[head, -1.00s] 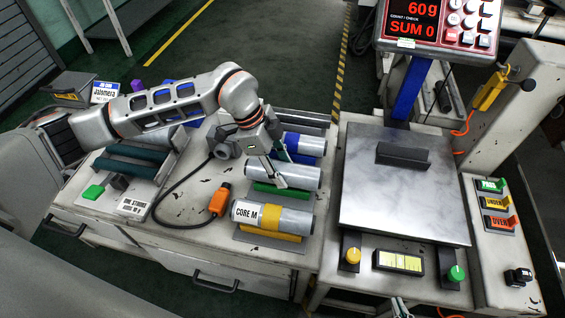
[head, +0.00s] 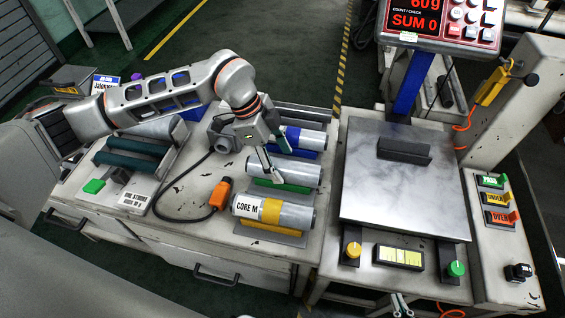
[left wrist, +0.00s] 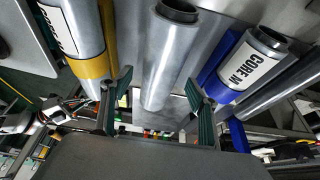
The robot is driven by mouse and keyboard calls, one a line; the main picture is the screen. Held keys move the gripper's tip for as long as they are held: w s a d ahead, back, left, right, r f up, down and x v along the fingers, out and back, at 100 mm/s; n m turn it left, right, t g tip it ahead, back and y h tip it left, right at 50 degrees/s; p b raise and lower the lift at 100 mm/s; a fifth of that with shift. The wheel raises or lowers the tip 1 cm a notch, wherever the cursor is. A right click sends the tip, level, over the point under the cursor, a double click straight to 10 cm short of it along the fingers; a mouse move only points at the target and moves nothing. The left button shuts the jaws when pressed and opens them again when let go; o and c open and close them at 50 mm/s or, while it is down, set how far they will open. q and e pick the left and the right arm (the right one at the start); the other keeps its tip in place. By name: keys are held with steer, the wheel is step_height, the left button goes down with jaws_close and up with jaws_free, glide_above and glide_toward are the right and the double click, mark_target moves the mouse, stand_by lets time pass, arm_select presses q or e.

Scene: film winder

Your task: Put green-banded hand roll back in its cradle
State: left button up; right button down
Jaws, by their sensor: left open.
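A plain silver roll (head: 292,172) lies over the green cradle (head: 284,187) in the middle of the row in the head view. No green band shows on its visible part. In the left wrist view the silver roll (left wrist: 168,55) runs between the two spread fingers. My left gripper (head: 275,158) is open at this roll's left part, its fingers to either side. Whether they touch it I cannot tell. My right gripper (head: 401,305) shows only as small tips at the bottom edge, and its opening is unclear.
A yellow-banded CORE M roll (head: 272,211) lies in front, and a blue-banded roll (head: 305,140) behind, both close by. An orange-ended cable (head: 220,193) lies to the left. The scale plate (head: 400,195) with a dark block (head: 403,150) stands right.

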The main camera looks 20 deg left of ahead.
arm_select(q)
steer(key=v, duration=1)
steer(key=shift+r, duration=0.2)
